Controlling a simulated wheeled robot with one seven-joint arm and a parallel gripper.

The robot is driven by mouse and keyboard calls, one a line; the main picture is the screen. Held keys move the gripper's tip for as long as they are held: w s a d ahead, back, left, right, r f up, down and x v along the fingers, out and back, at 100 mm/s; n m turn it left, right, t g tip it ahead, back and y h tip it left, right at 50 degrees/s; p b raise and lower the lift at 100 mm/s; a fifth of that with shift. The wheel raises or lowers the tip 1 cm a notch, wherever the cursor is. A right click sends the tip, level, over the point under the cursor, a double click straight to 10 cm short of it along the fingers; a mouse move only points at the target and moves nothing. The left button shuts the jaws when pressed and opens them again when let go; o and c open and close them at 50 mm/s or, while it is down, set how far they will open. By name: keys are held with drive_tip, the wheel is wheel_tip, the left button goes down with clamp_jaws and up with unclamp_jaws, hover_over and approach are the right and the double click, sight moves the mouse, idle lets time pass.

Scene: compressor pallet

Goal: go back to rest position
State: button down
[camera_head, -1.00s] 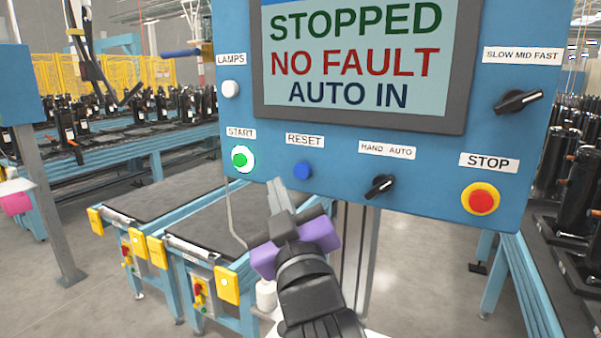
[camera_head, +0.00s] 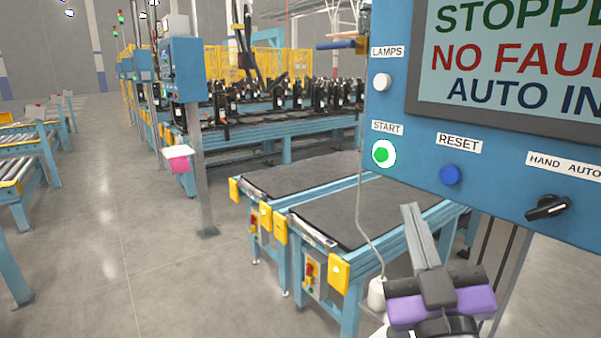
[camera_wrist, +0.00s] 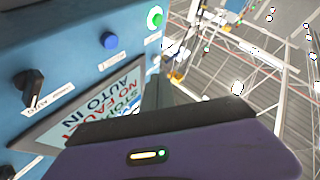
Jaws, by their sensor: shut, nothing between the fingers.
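My gripper (camera_head: 421,236) is at the lower right of the head view, dark grey with a purple body and fingers pointing up. Its fingers are together and hold nothing. It is in front of and below the blue control panel (camera_head: 480,205), apart from the buttons as far as I can tell. The panel has a lit green START button (camera_head: 381,155), a blue RESET button (camera_head: 450,175) and a black HAND/AUTO knob (camera_head: 547,207). The wrist view shows the purple gripper body (camera_wrist: 180,155) large, with the panel (camera_wrist: 70,65) at left.
Two blue-framed conveyors (camera_head: 375,215) with dark tops and yellow end blocks stand left of my gripper. A grey post (camera_head: 200,170) carries another blue box, with a pink item (camera_head: 180,164) beside it. Open grey floor (camera_head: 120,240) lies at left. Black compressors (camera_head: 290,97) stand behind.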

drive_tip(key=s+d+f+m+g+y, duration=0.1)
drive_tip(key=s+f+g, duration=0.1)
drive_tip(key=s+f, duration=1.45)
drive_tip(key=s+d+f+m+g, duration=0.1)
drive_tip(key=s+f+g, duration=0.2)
drive_tip(key=s+f, duration=0.4)
drive_tip(key=s+d+f+m+g+h, duration=0.1)
drive_tip(key=s+d+f+m+g, duration=0.1)
drive_tip(key=s+f, duration=0.5)
drive_tip(key=s+g, duration=0.1)
drive_tip(key=s, duration=0.5)
drive_tip(key=shift+s+d+f+g, duration=0.15)
drive_tip(key=shift+d+f+g, duration=0.05)
drive_tip(key=shift+g, duration=0.1)
